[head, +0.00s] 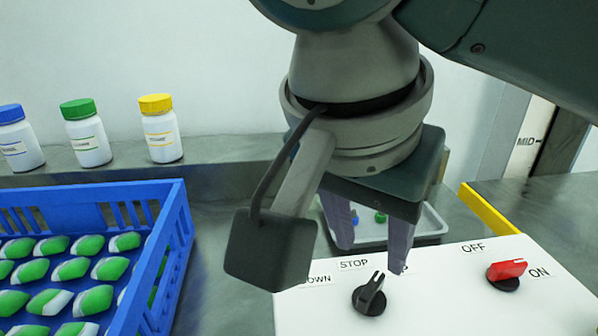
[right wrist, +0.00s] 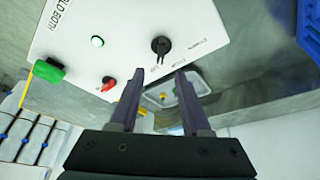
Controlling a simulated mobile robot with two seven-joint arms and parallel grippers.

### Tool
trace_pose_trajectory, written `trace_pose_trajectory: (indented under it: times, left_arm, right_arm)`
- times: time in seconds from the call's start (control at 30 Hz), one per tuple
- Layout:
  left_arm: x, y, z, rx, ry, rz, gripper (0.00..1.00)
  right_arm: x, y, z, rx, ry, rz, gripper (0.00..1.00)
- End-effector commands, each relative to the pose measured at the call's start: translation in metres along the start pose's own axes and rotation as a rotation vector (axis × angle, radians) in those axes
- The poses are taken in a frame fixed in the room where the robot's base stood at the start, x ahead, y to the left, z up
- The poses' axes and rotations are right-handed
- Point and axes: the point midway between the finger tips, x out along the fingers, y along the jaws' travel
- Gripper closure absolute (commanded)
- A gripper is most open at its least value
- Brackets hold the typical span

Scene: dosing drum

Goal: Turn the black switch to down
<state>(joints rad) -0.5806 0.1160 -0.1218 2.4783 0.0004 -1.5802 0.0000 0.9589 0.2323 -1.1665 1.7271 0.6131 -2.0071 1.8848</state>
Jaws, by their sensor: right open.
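The black switch (head: 370,296) is a round knob with a raised handle on a white control panel (head: 440,310). Its handle leans up and to the right, away from the DOWN label (head: 314,280), toward the side of a label partly hidden by a finger; STOP (head: 353,264) lies between. My right gripper (head: 370,258) is open and empty, with its fingers just behind and above the switch, apart from it. In the right wrist view the black switch (right wrist: 161,47) shows beyond the open fingertips (right wrist: 157,78). My left gripper is not in view.
A red switch (head: 506,273) with OFF and ON labels sits to the right on the panel. A grey tray (head: 432,222) with small items lies behind. A blue crate (head: 180,215) of green-and-white packs stands left. Several bottles (head: 160,128) stand on the ledge.

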Motion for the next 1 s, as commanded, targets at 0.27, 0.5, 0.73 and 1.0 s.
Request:
trace_pose_trajectory:
  times: [0.27,0.5,0.73,1.0]
  left_arm:
    - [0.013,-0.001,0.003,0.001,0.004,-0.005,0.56]
    - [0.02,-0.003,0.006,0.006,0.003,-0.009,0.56]
    - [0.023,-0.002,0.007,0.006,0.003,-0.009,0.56]
    - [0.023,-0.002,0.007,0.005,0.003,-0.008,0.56]
  right_arm:
    - [0.036,0.002,-0.002,0.013,0.009,0.009,0.53]
    - [0.08,0.002,-0.002,0.011,0.009,0.007,0.53]
    - [0.099,0.001,-0.002,0.009,0.007,0.004,0.53]
    - [0.099,0.001,-0.002,0.009,0.007,0.002,0.54]
